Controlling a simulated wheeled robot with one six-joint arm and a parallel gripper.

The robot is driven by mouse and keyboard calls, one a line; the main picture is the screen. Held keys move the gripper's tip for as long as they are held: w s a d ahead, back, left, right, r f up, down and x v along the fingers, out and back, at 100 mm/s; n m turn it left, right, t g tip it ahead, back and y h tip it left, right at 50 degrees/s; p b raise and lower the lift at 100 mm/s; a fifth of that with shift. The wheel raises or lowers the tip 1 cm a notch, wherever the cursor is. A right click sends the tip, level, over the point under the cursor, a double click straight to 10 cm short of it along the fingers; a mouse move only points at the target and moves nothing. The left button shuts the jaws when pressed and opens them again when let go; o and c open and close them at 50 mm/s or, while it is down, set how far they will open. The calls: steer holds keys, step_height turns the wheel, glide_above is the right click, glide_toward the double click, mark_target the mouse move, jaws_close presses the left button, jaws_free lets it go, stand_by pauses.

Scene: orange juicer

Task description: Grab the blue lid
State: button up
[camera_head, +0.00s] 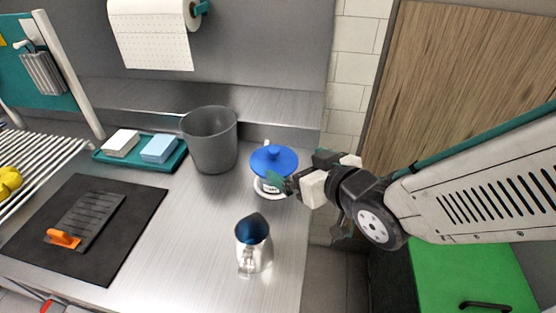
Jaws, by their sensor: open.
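The blue lid (276,157) is round with a small knob on top. It sits on a white juicer (268,190) near the right edge of the steel counter. My gripper (277,182) is at the right front side of the lid, with its green fingertips close to the lid's rim. It is open, and I cannot tell whether a finger touches the lid. My gripper hides part of the juicer below the lid.
A steel jug (250,256) with a blue top stands in front of the juicer. A grey bin (211,140) stands left of the lid. A teal tray (110,158) with two blocks and a black mat (135,203) with a grater lie further left. The counter (195,235) is clear between mat and jug.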

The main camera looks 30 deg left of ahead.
mark_target(276, 156)
steer(key=shift+y, duration=0.3)
steer(key=x, duration=0.5)
steer(key=s+x, duration=0.1)
steer(key=x, duration=0.2)
steer(key=shift+a, duration=0.5)
steer(key=c, duration=0.6)
